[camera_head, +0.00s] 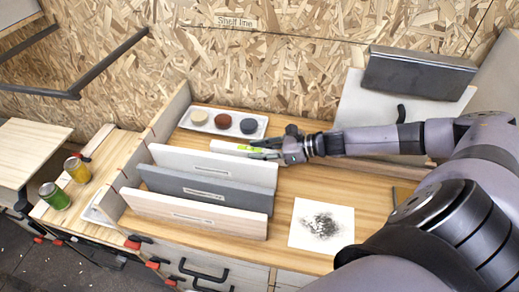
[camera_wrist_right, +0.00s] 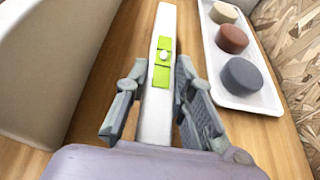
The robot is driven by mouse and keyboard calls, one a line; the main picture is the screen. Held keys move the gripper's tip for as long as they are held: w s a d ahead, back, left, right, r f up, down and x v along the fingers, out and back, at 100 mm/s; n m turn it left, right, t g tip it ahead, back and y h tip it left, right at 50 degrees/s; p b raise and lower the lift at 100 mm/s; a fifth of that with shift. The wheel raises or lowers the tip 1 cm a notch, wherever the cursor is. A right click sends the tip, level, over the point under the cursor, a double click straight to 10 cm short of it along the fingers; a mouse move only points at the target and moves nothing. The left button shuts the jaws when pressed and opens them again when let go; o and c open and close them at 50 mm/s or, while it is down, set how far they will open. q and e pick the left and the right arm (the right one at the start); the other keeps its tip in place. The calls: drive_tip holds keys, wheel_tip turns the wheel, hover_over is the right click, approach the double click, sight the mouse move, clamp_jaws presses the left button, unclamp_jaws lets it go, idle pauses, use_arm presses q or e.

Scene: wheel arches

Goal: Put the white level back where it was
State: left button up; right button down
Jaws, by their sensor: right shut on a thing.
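The white level (camera_head: 226,147) is a slim white bar with a bright green section. In the head view it lies behind the white upright panel, in front of the tray of pucks. My right gripper (camera_head: 266,148) reaches in from the right and is shut on the level. In the right wrist view the level (camera_wrist_right: 163,78) runs lengthwise between the fingers of the gripper (camera_wrist_right: 158,105), its green window and vial just ahead of them. I cannot tell whether the level touches the wood beneath. My left gripper is not in view.
A white tray (camera_head: 187,122) holds three round pucks, close behind the level. White (camera_head: 215,166), grey (camera_head: 205,188) and pale (camera_head: 190,214) upright panels stand in front. A smudged paper (camera_head: 322,226) lies at right. Two cans (camera_head: 66,183) stand at left. A dark box (camera_head: 415,72) is at back right.

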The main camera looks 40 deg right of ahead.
drive_tip(key=shift+f+b, duration=0.6)
drive_tip(key=shift+b, duration=0.05)
drive_tip(key=c, duration=1.3)
unclamp_jaws()
drive_tip(key=shift+r, duration=0.1)
